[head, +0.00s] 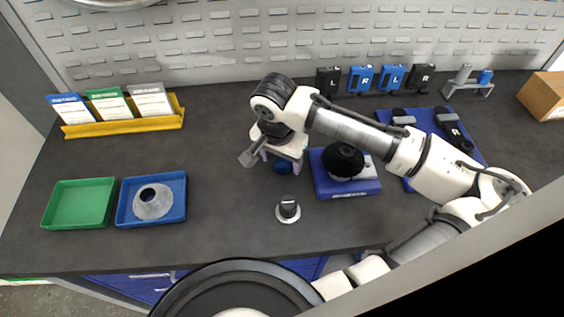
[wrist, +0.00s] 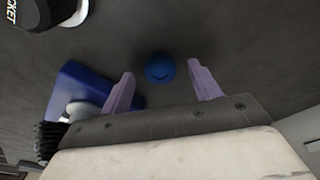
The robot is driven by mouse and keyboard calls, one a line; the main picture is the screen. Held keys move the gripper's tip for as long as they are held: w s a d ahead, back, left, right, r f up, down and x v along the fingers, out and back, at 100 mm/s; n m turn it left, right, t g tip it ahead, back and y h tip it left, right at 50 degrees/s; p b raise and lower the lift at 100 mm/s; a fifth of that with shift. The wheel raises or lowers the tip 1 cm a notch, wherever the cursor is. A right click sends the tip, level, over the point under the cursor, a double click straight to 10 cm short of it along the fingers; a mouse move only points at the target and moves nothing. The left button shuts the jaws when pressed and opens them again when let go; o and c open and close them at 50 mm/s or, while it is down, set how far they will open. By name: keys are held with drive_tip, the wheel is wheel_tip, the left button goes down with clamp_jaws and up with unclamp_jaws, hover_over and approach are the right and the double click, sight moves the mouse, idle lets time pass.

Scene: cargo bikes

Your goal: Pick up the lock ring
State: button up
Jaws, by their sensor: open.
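A small round blue piece (head: 283,167), which looks like the lock ring, is on the dark worktop near the middle. In the wrist view the blue piece (wrist: 160,67) appears as a rounded disc with a darker mark. My gripper (head: 281,158) is over it, pointing down, with its pale purple fingers apart. In the wrist view my gripper (wrist: 160,80) has one finger on each side of the blue piece, and no contact is visible. The gripper is empty. Part of the blue piece is hidden by the gripper in the head view.
A blue block (head: 348,190) with a black bristly round part stands right of my gripper. A black knob on a pale disc (head: 288,210) stands in front. A blue tray (head: 152,220) holding a grey flanged part and a green tray (head: 78,204) are left. Worktop between is clear.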

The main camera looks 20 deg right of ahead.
drive_tip(key=shift+f, duration=0.45)
drive_tip(key=c, duration=1.1)
drive_tip(key=shift+o, duration=0.2)
drive_tip(key=shift+r, duration=0.15)
